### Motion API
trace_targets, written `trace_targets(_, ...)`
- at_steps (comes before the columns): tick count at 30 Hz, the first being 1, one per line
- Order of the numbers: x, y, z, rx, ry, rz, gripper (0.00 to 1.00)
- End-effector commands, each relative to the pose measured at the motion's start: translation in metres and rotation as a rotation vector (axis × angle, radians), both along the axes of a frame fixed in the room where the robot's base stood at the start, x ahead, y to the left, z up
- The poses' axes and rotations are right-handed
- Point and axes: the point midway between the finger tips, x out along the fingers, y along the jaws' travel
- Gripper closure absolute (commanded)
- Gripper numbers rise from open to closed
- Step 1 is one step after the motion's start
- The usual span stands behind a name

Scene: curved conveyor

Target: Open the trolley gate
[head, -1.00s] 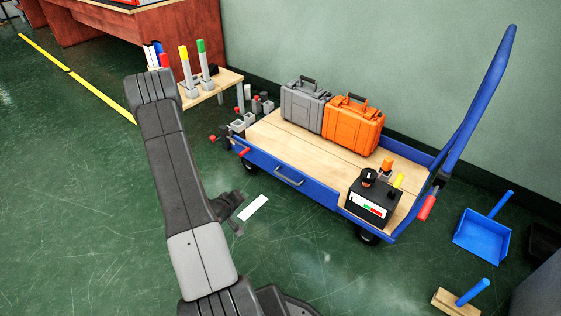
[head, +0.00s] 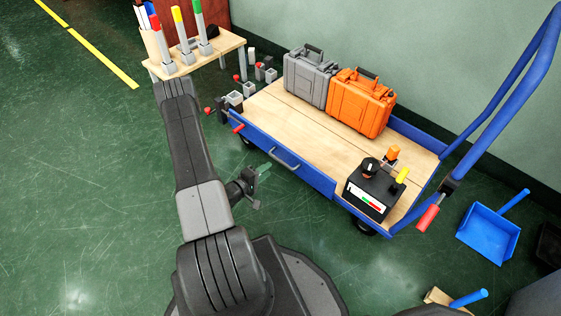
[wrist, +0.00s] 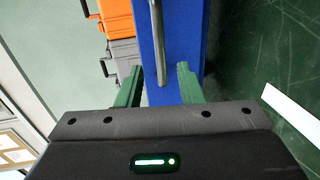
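The trolley gate (head: 313,179) is the blue front side panel of the trolley, with a grey bar handle (head: 285,158). It stands upright and looks closed. A red-tipped lever (head: 239,128) sits at its left end. My gripper (head: 263,170) is just left of and in front of the handle, apart from it. In the wrist view, my gripper's green fingers (wrist: 161,80) are spread open with nothing held. The blue gate (wrist: 182,40) and the grey handle (wrist: 157,42) lie ahead, with the handle lined up between the fingers.
On the trolley bed are a grey case (head: 308,80), an orange case (head: 360,105) and a black box (head: 370,190). A small wooden table (head: 221,46) stands at the back left. A blue dustpan (head: 488,236) lies to the right. The floor left of my arm is clear.

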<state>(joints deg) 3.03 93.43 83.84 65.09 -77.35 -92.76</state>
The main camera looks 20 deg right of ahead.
Motion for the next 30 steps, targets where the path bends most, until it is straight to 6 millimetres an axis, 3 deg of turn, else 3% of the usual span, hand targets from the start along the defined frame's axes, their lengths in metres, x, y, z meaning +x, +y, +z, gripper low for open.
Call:
trace_targets(6,0.017,-0.042,-0.011,0.001,-0.004,-0.004,0.66)
trace_targets(12,0.029,-0.069,-0.017,0.001,-0.003,-0.001,0.66)
trace_targets(26,0.034,-0.081,-0.018,0.001,-0.001,0.002,0.66)
trace_targets(30,0.034,-0.081,-0.018,0.001,-0.001,0.002,0.92)
